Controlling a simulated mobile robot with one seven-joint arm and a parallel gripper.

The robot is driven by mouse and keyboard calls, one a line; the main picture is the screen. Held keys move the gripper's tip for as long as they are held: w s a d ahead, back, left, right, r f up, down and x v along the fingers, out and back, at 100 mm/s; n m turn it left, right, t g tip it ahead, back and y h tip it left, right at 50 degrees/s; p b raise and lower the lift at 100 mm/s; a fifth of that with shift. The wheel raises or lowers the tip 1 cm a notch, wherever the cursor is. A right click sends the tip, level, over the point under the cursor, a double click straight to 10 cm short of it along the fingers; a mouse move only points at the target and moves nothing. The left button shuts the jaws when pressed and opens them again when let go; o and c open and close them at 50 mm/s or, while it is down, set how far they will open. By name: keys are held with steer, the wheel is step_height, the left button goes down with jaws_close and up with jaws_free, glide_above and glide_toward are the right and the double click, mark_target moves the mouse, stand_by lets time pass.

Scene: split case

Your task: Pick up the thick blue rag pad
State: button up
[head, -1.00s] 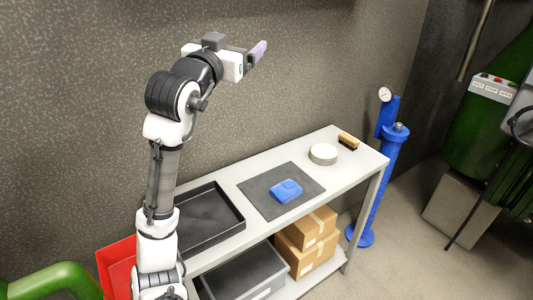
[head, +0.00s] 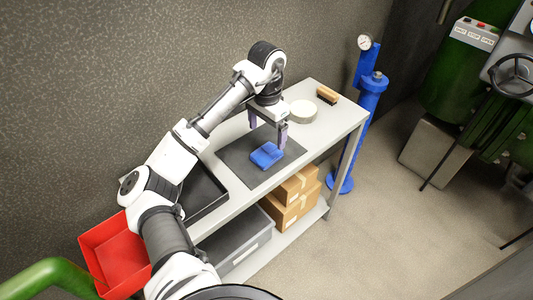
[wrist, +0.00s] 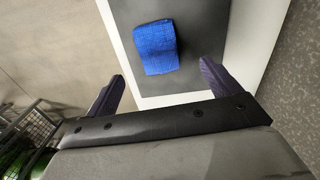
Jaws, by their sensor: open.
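The thick blue rag pad (head: 266,155) lies on a dark grey mat (head: 241,158) on the bench top. It looks folded, with a raised part at one side. In the wrist view the blue pad (wrist: 157,46) lies beyond the fingertips, between their lines. My gripper (head: 268,132) points down above the mat, by the pad's far side, with its fingers apart. In the wrist view my gripper's (wrist: 160,75) two purple-grey fingers are spread wide with nothing between them. A finger stands close behind the pad in the head view; I cannot tell the height gap.
A black tray (head: 218,205) lies left of the mat, partly behind my arm. A white round roll (head: 303,111) and a brush (head: 327,95) stand at the bench's right end. Cardboard boxes (head: 290,205) and a grey bin (head: 245,255) sit on the lower shelf.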

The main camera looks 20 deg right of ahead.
mark_target(267, 152)
steer(key=shift+s+a+f+p, duration=0.1)
steer(key=shift+f+p, duration=0.35)
steer(key=shift+f, duration=1.25)
steer(key=shift+s+f+p, duration=0.1)
steer(key=shift+f+p, duration=0.35)
steer(key=shift+f, duration=1.25)
steer(key=c, duration=1.1)
steer(key=shift+o, duration=0.2)
steer(key=shift+r, duration=0.1)
step_height(267, 152, up, 20)
steer(key=b, duration=0.1)
steer(key=shift+b, duration=0.3)
